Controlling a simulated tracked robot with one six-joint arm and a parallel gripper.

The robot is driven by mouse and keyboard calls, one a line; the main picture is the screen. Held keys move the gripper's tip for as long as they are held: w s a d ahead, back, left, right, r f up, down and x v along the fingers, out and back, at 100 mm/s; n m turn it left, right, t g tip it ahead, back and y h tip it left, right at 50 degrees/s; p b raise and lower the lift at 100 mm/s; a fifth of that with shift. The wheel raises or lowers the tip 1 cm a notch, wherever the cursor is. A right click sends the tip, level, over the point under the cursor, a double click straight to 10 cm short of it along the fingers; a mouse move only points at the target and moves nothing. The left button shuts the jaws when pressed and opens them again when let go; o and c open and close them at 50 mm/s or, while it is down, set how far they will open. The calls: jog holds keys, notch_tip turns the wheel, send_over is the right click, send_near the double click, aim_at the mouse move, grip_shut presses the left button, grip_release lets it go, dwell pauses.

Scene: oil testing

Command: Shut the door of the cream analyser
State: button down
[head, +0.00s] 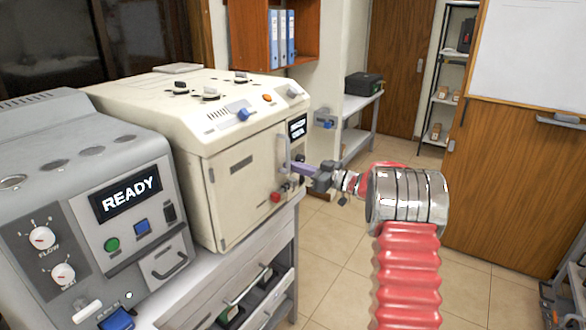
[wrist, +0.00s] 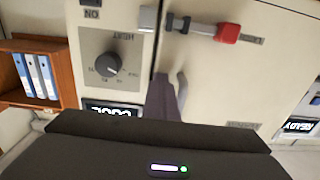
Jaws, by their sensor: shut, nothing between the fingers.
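The cream analyser (head: 225,115) stands left of centre in the head view. Its front door (head: 245,185) looks flush or nearly flush with the body; I cannot tell whether it is fully closed. The upright door handle (head: 284,152) is near the door's right edge and also shows in the wrist view (wrist: 182,92). A red-ended latch (head: 276,197) sits lower on the front, and shows at the top of the wrist view (wrist: 228,33). My gripper (head: 292,167) is shut and empty, its purple fingers beside the handle near the door seam. Contact cannot be told.
A grey machine with a READY display (head: 125,192) stands close on the left. Both machines rest on a bench (head: 262,238) with open drawers below. Tiled floor (head: 320,245) is clear to the right. A shelf with blue binders (head: 283,38) is behind.

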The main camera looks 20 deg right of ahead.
jog(key=shift+w+a+r, duration=0.25)
jog(key=shift+a+r, duration=0.1)
jog(key=shift+a, duration=0.15)
jog(key=shift+d, duration=0.15)
jog(key=v, duration=1.4)
jog(key=shift+s+d+f, duration=0.15)
jog(key=shift+s+f, duration=0.2)
jog(key=shift+f, duration=0.05)
